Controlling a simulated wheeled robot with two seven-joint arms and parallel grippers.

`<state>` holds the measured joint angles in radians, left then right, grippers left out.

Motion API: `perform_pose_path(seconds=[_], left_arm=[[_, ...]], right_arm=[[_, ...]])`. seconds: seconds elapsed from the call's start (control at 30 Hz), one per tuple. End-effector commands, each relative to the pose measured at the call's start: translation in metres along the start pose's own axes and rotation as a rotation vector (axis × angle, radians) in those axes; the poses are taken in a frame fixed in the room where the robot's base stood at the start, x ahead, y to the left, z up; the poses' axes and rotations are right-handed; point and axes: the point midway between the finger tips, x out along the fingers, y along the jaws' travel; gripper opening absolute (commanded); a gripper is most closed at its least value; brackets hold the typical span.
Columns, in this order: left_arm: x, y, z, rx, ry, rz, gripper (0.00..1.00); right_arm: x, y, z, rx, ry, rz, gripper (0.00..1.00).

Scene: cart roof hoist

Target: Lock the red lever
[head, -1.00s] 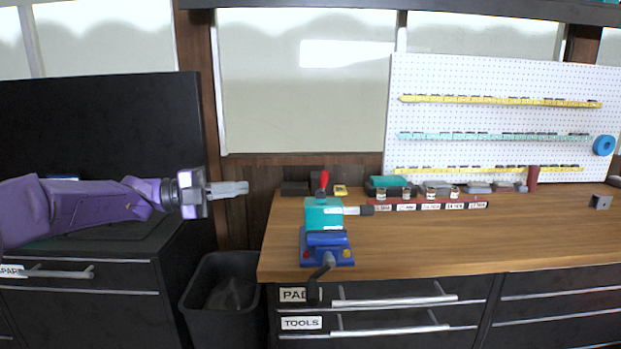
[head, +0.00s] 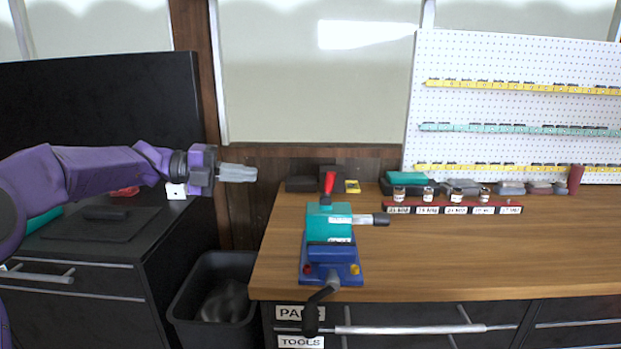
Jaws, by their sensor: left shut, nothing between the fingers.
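The red lever (head: 329,184) stands upright on top of a teal and blue bench vise (head: 329,222) near the left end of the wooden workbench. A black handle hangs from the vise's front over the bench edge. My left gripper (head: 252,174) is shut and empty. It points right, at about the lever's height in the picture, to the left of the lever and apart from it. My right gripper is not in view.
A black bin (head: 216,300) stands on the floor between the dark left cabinet (head: 90,265) and the workbench (head: 440,255). A red rack (head: 455,209) with small jars sits behind the vise to the right. The bench top to the vise's right is largely clear.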

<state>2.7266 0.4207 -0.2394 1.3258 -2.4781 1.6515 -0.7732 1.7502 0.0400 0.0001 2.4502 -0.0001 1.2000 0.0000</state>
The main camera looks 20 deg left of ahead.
Motion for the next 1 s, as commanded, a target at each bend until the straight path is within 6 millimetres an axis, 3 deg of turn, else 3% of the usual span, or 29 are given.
perform_pose_path(seconds=[0.27,0.7,1.0], left_arm=[[0.020,-0.002,0.000,-0.001,0.005,0.001,0.00],[0.111,-0.004,0.000,-0.003,0.001,0.001,0.00],[0.139,0.000,0.000,-0.002,-0.001,0.000,0.00]], right_arm=[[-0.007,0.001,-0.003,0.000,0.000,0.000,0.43],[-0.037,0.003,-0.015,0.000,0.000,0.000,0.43],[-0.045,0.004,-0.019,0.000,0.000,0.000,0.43]])
